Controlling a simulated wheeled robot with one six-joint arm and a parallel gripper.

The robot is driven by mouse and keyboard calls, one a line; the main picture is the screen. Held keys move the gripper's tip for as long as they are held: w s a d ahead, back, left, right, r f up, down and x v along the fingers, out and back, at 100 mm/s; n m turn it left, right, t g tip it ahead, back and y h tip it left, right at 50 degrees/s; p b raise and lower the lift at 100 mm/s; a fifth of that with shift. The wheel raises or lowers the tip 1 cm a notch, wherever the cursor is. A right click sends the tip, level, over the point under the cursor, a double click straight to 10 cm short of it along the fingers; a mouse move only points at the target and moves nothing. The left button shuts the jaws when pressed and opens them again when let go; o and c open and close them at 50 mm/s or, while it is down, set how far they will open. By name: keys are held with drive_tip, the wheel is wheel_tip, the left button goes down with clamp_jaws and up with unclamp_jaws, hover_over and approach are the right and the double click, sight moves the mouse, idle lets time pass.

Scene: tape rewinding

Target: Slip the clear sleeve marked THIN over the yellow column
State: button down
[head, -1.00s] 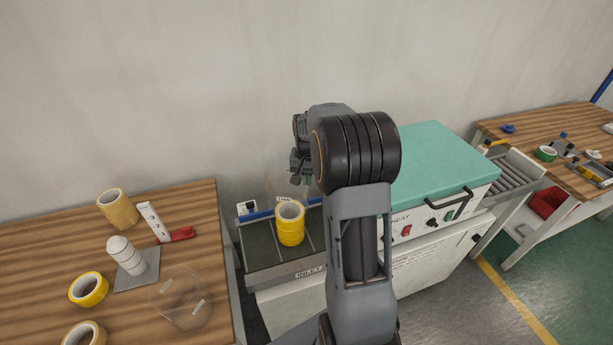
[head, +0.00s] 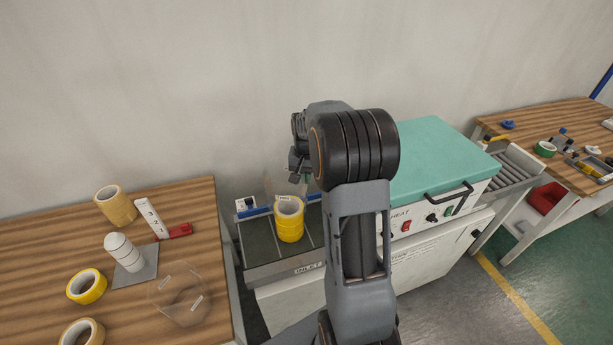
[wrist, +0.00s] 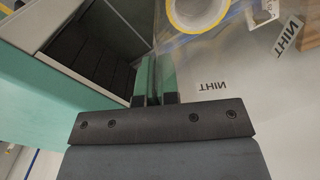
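The yellow column (head: 290,224) is a stack of yellow tape rolls standing upright on the inlet tray. My gripper (wrist: 156,82) has its green-padded fingers close together, pinching the wall of the clear THIN sleeve (wrist: 212,87). Two THIN labels show on this sleeve in the wrist view. In the head view my gripper (head: 299,168) is above and just behind the column, partly hidden by my arm. The sleeve is very faint there (head: 283,186), near the column's top. Whether its lower rim surrounds the column or is still above it, I cannot tell. The top roll shows in the wrist view (wrist: 174,14).
A second clear sleeve (head: 168,309) lies on the left wooden bench with tape rolls, a white column on a grey plate and a red-ended white tool. The teal-lidded HEAT machine (head: 437,155) stands right of the tray. Another bench is at far right.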

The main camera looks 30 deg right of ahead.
wheel_tip(320, 180, down, 7)
drive_tip(key=b, duration=0.4)
drive_tip(key=shift+r, duration=0.15)
drive_tip(key=shift+b, duration=0.35)
idle(0.4)
wheel_tip(320, 180, down, 6)
drive_tip(key=b, duration=0.4)
idle(1.2)
drive_tip(key=shift+s+f, duration=0.1)
drive_tip(key=shift+f, duration=0.2)
idle(0.3)
